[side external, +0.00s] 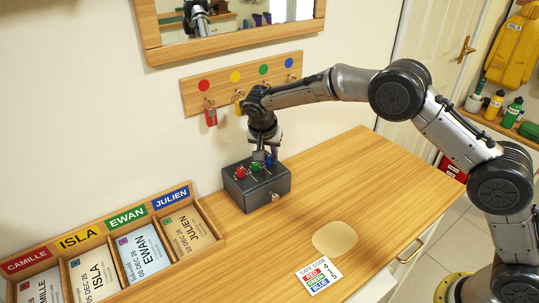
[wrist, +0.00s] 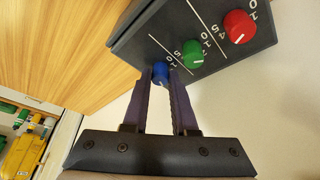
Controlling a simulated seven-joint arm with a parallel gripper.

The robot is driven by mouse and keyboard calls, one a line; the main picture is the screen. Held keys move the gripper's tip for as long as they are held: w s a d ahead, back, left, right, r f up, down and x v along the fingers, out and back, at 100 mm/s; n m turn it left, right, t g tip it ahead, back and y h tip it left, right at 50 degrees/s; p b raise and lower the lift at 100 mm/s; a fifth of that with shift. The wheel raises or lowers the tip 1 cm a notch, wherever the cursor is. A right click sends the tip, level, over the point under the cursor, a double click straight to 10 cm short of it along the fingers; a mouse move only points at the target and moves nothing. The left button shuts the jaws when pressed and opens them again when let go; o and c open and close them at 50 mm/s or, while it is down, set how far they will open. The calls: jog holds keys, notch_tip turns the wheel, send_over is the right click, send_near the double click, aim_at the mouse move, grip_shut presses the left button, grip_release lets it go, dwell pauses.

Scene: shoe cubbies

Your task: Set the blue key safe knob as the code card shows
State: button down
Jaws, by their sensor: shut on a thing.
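The dark grey key safe (side external: 262,192) stands on the wooden counter, with red, green and blue knobs in a row on its top face. My gripper (side external: 265,154) points down over the safe's right end. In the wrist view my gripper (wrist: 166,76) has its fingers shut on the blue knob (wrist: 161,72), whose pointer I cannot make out. The green knob (wrist: 193,57) and red knob (wrist: 239,26) are untouched, each with a white pointer mark. The code card (side external: 322,277) lies flat on the counter, with red, green and blue rows; its digits are too small to read surely.
A peg rail (side external: 220,90) with coloured dots and hanging keys is on the wall behind the safe. A wooden name-labelled tray (side external: 205,212) with cards is at left. A pale round patch (side external: 336,240) is near the code card. The counter right of the safe is clear.

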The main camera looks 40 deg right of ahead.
jog(key=m+g, duration=0.1)
jog(key=m, duration=0.3)
jog(key=shift+w+a+m+g+h, duration=0.1)
jog(key=shift+w+m+g+h, duration=0.05)
jog(key=shift+m+g+h, duration=0.2)
dwell(0.4)
jog(key=c, duration=0.7)
grip_release()
